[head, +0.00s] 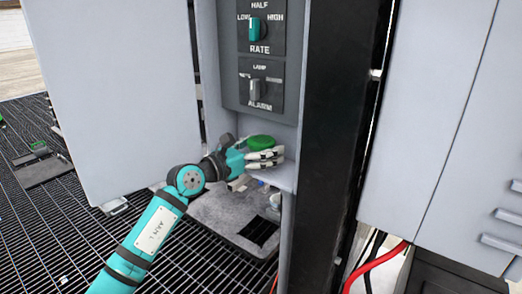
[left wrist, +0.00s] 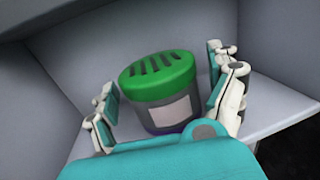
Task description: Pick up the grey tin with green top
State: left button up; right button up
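The grey tin with the green top (left wrist: 162,92) stands between the fingers of my left gripper (left wrist: 165,100) in the left wrist view. It has a pale blank label and dark slots on its lid. A gap shows between the tin and the fingers on each side, so the gripper is open around it. In the head view the green top (head: 261,142) shows above the fingers of my left gripper (head: 262,158), on a shelf inside the cabinet. The tin's body is mostly hidden there by the fingers. My right gripper is in neither view.
The shelf (left wrist: 265,118) has grey walls close behind and beside the tin. A control panel (head: 264,55) with two knobs is above it. An open cabinet door (head: 115,95) stands left, and a black post (head: 340,130) right. A red cable (head: 375,262) hangs lower right.

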pick_arm(q)
jog(key=c, duration=1.1)
jog(key=shift+c, duration=0.2)
